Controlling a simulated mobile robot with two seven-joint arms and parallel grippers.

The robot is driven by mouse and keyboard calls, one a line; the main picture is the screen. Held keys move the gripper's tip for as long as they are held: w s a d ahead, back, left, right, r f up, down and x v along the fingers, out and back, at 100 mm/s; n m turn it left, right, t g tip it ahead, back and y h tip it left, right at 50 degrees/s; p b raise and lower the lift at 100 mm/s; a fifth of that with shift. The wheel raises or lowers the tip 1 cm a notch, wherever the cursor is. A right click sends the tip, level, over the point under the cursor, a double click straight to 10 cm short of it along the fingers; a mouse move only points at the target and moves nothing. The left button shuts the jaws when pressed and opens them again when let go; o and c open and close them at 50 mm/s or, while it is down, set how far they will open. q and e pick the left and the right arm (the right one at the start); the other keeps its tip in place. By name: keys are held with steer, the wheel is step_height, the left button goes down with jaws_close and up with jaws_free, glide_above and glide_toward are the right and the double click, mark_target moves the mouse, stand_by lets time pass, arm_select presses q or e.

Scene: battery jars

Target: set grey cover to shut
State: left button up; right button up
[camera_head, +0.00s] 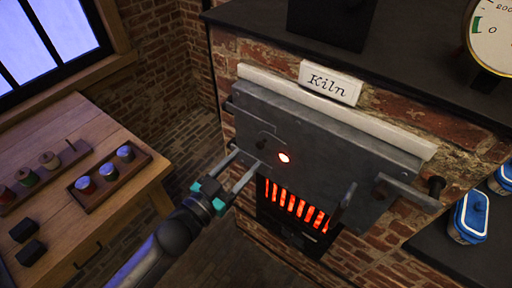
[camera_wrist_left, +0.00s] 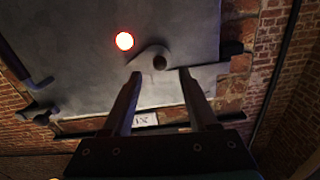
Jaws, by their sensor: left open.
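The grey cover (camera_head: 268,138) is a small rounded flap on the front of the large grey kiln door. In the left wrist view the cover (camera_wrist_left: 150,54) has a dark round knob or pin near its rounded end. The glowing peephole also shows in the left wrist view (camera_wrist_left: 124,41). My left gripper (camera_head: 247,158) is open in front of the door. Its fingertips (camera_wrist_left: 160,72) lie either side of the knob in the picture; contact cannot be told. My right gripper is out of view.
The grey kiln door (camera_head: 340,150) has projecting metal bars at its right. A glowing red grate (camera_head: 293,203) lies below it. A wooden table (camera_head: 118,190) with trays of small jars stands left.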

mark_target(258, 148)
arm_select(q)
steer(key=shift+x, duration=2.7)
jaws_close()
